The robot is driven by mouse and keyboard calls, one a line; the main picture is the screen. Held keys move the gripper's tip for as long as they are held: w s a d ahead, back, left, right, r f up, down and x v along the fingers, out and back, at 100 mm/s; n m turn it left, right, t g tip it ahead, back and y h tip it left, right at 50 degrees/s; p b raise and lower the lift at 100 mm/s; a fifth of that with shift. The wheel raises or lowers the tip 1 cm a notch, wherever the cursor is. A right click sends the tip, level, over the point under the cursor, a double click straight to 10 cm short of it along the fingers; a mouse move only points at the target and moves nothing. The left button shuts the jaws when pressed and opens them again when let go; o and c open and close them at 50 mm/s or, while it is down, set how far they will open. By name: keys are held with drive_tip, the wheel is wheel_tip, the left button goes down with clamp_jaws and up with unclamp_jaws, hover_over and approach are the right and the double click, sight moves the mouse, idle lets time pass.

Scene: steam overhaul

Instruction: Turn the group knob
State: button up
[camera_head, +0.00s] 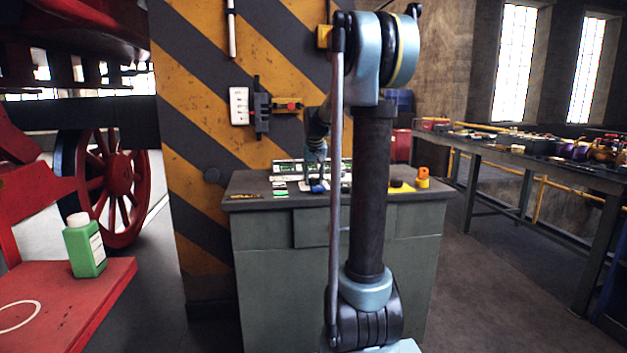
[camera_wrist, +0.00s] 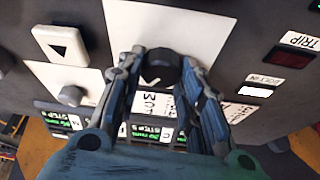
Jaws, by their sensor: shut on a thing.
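A black round knob (camera_wrist: 157,66) stands on a white plate (camera_wrist: 190,32) of the dark panel in the wrist view. I take it for the group knob; its lettering is turned and partly covered by my fingers. My gripper (camera_wrist: 164,78) has one finger on each side of the knob and is shut on it. In the head view my gripper (camera_head: 316,182) is small above the console (camera_head: 270,235), and the knob cannot be made out there.
A smaller grey knob (camera_wrist: 72,95), an arrow button (camera_wrist: 62,44), green displays (camera_wrist: 165,132) and a red TRIP window (camera_wrist: 296,65) surround it. A striped pillar (camera_head: 190,110) stands behind the console. A green bottle (camera_head: 84,248) is at left, a workbench (camera_head: 540,166) at right.

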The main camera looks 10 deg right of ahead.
drive_tip(key=shift+a+m+h, duration=0.1)
drive_tip(key=shift+m+h, duration=0.3)
drive_tip(key=shift+m, duration=0.7)
drive_tip(key=o, duration=1.1)
drive_tip(key=shift+c, duration=0.2)
drive_tip(key=v, duration=1.2)
drive_tip(key=shift+w+a, duration=0.1)
drive_tip(key=shift+w, duration=0.05)
